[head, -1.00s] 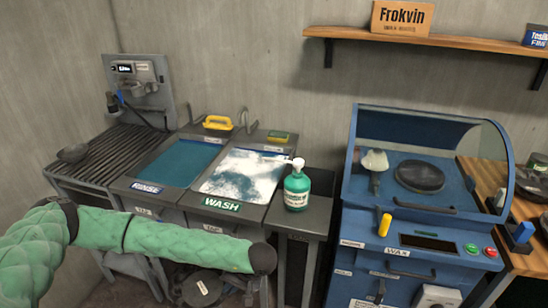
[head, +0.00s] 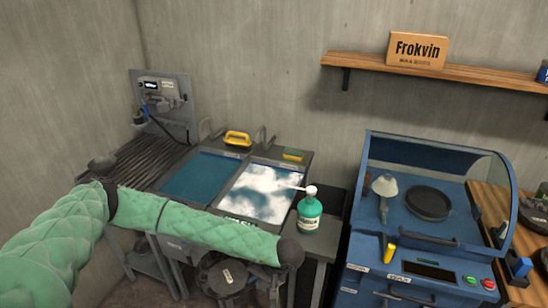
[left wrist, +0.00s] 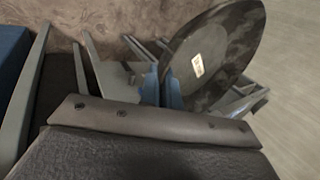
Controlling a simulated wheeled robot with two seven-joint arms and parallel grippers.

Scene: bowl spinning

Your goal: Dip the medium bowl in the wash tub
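A dark, mottled bowl (left wrist: 222,50) with a small white label fills the upper middle of the left wrist view. My left gripper (left wrist: 163,88) has its blue fingers on either side of the bowl's edge and appears shut on it. In the head view the bowl (head: 228,278) hangs below my green-sleeved left forearm, in front of the sink unit and lower than its top. The wash tub (head: 262,192), full of white foam and water, lies behind my forearm, which covers part of its front edge and sign. My right gripper is not in view.
The blue rinse tub (head: 202,178) is left of the wash tub. A green pump bottle (head: 309,212) stands right of it. A small dark bowl (head: 103,162) sits on the ribbed drainboard (head: 150,160). A blue waxing machine (head: 425,215) stands at right.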

